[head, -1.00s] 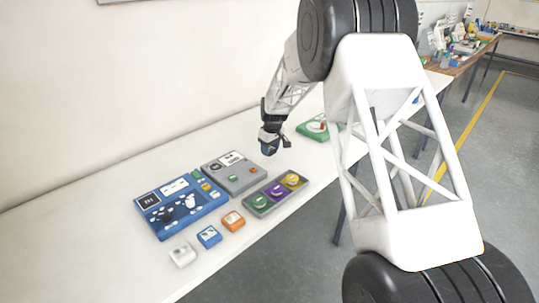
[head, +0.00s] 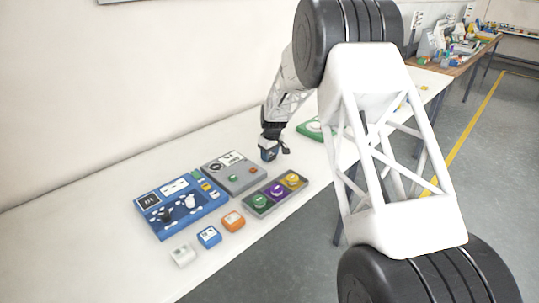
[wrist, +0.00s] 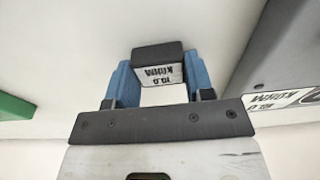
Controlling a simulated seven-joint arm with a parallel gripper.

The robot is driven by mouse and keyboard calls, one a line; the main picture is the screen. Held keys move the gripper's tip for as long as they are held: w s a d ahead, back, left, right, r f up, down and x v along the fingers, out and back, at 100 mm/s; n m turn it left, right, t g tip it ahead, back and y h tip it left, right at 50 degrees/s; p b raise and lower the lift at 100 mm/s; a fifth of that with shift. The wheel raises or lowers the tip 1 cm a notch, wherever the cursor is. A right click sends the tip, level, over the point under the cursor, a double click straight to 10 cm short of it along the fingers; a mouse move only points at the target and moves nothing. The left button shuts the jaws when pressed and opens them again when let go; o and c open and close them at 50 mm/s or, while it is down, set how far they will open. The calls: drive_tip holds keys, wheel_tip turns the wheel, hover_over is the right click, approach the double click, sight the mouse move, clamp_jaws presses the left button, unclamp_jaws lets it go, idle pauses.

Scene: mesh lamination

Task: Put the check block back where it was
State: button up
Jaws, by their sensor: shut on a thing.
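My gripper (head: 269,145) is shut on the check block (wrist: 158,66). In the wrist view the block has a dark grey top and a white face with black print, inverted, and sits between two blue fingers. In the head view the block (head: 267,154) hangs under the gripper, apart from the grey panel, to its right and behind the tray. The grey panel (head: 243,181) has a white label and small green and orange parts; its edge shows at the right of the wrist view (wrist: 290,85). Whether the block touches the table cannot be told.
A blue board (head: 160,225) lies left of the grey panel. A tray (head: 262,212) with green, purple and yellow round parts lies in front. White (head: 182,256), blue (head: 208,237) and orange (head: 233,221) blocks stand near the front edge.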

sight(272, 156)
drive_tip(key=shift+f, duration=0.2)
drive_tip(key=o, duration=1)
drive_tip(key=shift+r, duration=0.2)
drive_tip(key=r, duration=0.8)
drive_tip(key=s+d+r, duration=0.1)
drive_tip(key=r, duration=0.3)
idle(0.3)
